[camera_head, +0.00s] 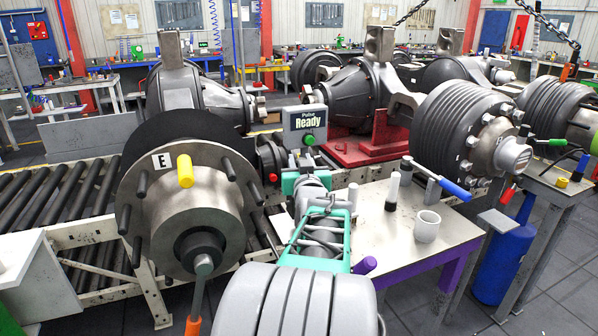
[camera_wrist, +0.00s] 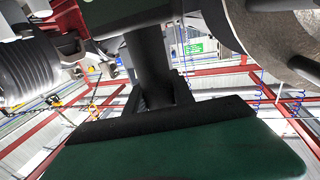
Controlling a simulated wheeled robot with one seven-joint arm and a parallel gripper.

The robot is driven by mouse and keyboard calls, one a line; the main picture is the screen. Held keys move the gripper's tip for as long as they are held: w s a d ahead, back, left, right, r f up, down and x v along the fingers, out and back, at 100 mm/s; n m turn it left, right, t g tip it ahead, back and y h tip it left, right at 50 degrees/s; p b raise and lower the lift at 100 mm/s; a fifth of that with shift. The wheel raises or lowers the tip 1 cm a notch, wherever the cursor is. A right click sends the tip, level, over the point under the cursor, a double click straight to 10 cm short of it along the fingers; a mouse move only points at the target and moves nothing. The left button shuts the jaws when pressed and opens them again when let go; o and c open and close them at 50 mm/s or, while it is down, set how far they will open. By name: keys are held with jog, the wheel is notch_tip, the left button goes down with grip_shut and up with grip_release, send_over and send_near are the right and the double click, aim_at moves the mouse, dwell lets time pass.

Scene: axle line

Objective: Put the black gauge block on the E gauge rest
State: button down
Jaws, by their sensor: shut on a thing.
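My gripper (camera_wrist: 152,72) is shut on the black gauge block (camera_wrist: 148,58), a dark upright bar between its two green, black-padded fingers in the wrist view. In the head view my gripper (camera_head: 303,172) is at the far end of my arm, just right of the large grey hub and below the Pulse Ready box; the block cannot be made out there. The plate marked E (camera_head: 162,161) is on the hub disc (camera_head: 190,205), to the left of my gripper. I cannot clearly tell which part is the E gauge rest.
A yellow plug (camera_head: 185,171) and several dark studs project from the hub. The Pulse Ready box (camera_head: 305,127) stands close behind my gripper. At right, a bench (camera_head: 375,245) holds a white cup (camera_head: 427,226) and black-and-white cylinders (camera_head: 392,191). A ribbed drum (camera_head: 458,115) stands beyond it.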

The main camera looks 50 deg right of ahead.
jog(key=f, duration=0.3)
jog(key=shift+w+d+f, duration=0.2)
jog(key=shift+w+f, duration=0.15)
jog(key=shift+f, duration=0.2)
jog(key=c, duration=1.1)
grip_release()
jog(key=b+v, duration=0.2)
jog(key=v, duration=1)
jog(key=shift+r, duration=0.15)
